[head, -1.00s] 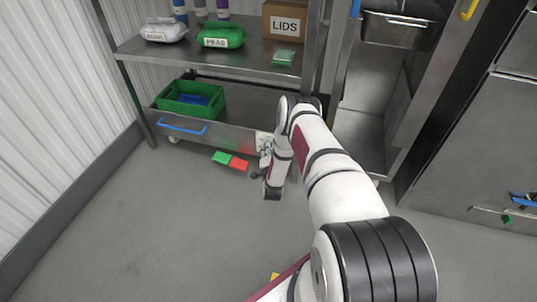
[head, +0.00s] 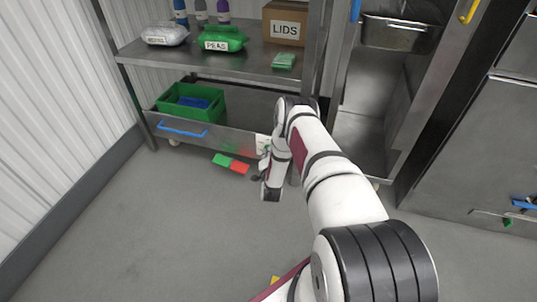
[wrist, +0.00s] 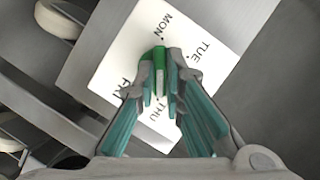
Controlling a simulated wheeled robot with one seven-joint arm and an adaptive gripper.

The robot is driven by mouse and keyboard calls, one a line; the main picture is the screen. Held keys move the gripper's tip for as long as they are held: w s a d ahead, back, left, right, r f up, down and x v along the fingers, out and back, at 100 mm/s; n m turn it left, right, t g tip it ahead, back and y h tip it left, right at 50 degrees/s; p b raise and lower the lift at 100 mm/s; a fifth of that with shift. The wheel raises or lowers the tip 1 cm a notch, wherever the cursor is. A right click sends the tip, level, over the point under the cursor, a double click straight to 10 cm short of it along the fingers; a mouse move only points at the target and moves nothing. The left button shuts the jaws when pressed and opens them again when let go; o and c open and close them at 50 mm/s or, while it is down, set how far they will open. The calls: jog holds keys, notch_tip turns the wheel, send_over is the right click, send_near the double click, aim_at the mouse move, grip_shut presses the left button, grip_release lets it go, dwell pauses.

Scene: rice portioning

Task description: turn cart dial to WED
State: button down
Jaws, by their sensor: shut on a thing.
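The cart dial has a green knob (wrist: 159,56) on a white plate (wrist: 125,48) in the wrist view. MON shows at the top of the plate, TUE at the right, THU at the bottom and part of FRI at the left. WED is not visible; my right finger covers the part of the plate between TUE and THU. My gripper (wrist: 162,72) is shut on the knob, one finger on each side. Which day the knob points to is not clear. In the head view, the white plate (head: 262,142) is on the cart's front, partly hidden by my gripper (head: 261,165).
The cart's lower shelf holds a green crate (head: 162,101). A blue handle (head: 183,133) is on its front. Bags and a LIDS box (head: 285,28) stand above. Green and red cards (head: 231,164) show below the cart's front edge. The floor (head: 150,220) at left is clear.

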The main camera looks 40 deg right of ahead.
jog(key=n+g, duration=0.1)
jog(key=n, duration=0.1)
jog(key=n+g+h, duration=0.1)
jog(key=n+g, duration=0.1)
jog(key=n, duration=0.1)
jog(key=n+g+h, duration=0.1)
jog(key=n, duration=0.1)
jog(key=shift+w+a+r+g, duration=0.1)
jog(key=shift+w+a+g, duration=0.1)
jog(key=shift+a+g, duration=0.1)
jog(key=shift+n, duration=0.4)
dwell(0.4)
jog(key=c, duration=1.7)
grip_release()
jog(key=v, duration=1.2)
